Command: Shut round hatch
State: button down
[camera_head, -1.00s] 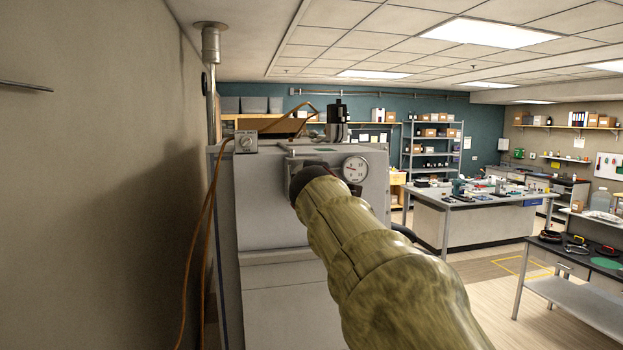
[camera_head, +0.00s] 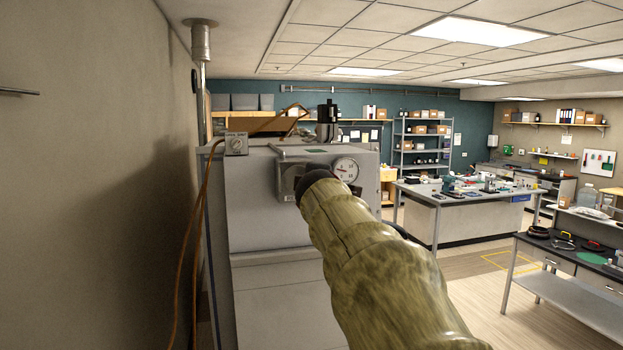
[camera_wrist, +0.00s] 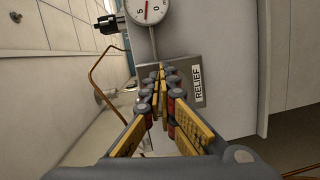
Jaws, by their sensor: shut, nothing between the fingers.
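I cannot make out a round hatch in either view. The grey cabinet (camera_head: 270,215) stands ahead, with a round dial gauge (camera_head: 345,170) on its upper front. My arm in its mottled yellowish sleeve crosses in front of it and hides part of the cabinet. In the wrist view my gripper (camera_wrist: 161,75) has its fingers together, with nothing between them. The fingertips overlap a grey block labelled RELIEF (camera_wrist: 198,85); whether they touch it is unclear. The gauge also shows at the top of the wrist view (camera_wrist: 150,9). My fingers are hidden in the head view.
A plain wall (camera_head: 90,180) runs close along the left. An orange cable (camera_head: 184,250) hangs down the cabinet's left side from a small control box (camera_head: 236,144). A workbench (camera_head: 465,215) and a dark side table (camera_head: 570,255) stand to the right, with open floor between.

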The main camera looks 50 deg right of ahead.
jog(key=shift+d, duration=0.4)
jog(key=shift+w, duration=0.1)
dwell(0.4)
